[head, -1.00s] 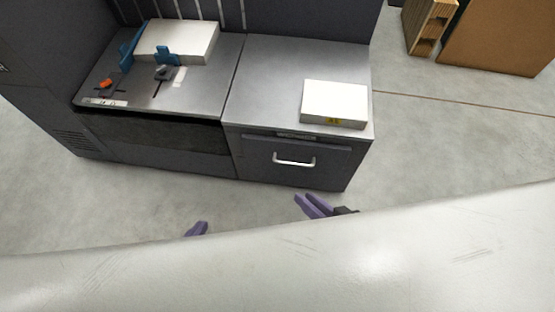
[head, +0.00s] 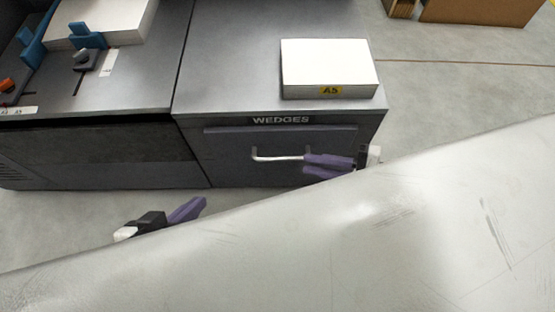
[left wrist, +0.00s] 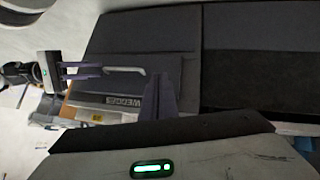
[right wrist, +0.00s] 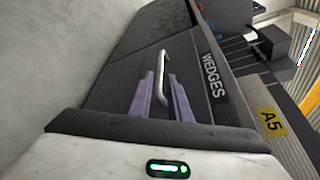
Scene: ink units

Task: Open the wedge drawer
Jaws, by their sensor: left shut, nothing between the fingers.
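The dark wedge drawer (head: 225,165) carries a WEDGES label (head: 281,120) and looks closed. Its pale bar handle (head: 272,157) also shows in the right wrist view (right wrist: 164,72). My right gripper (head: 312,166) is at the right part of the handle. In the right wrist view its purple fingers (right wrist: 162,100) are apart, with the handle between them. I cannot tell whether they touch it. My left gripper (head: 200,204) is shut and empty, low and left of the drawer. The left wrist view shows its fingers (left wrist: 159,90) in front of the cabinet.
A white paper stack marked A5 (head: 328,65) lies on the cabinet top (head: 225,70) above the drawer. Blue guides (head: 88,36) and another white stack (head: 115,22) are at the upper left. Cardboard boxes (head: 490,10) stand far back right. The floor right of the cabinet is clear.

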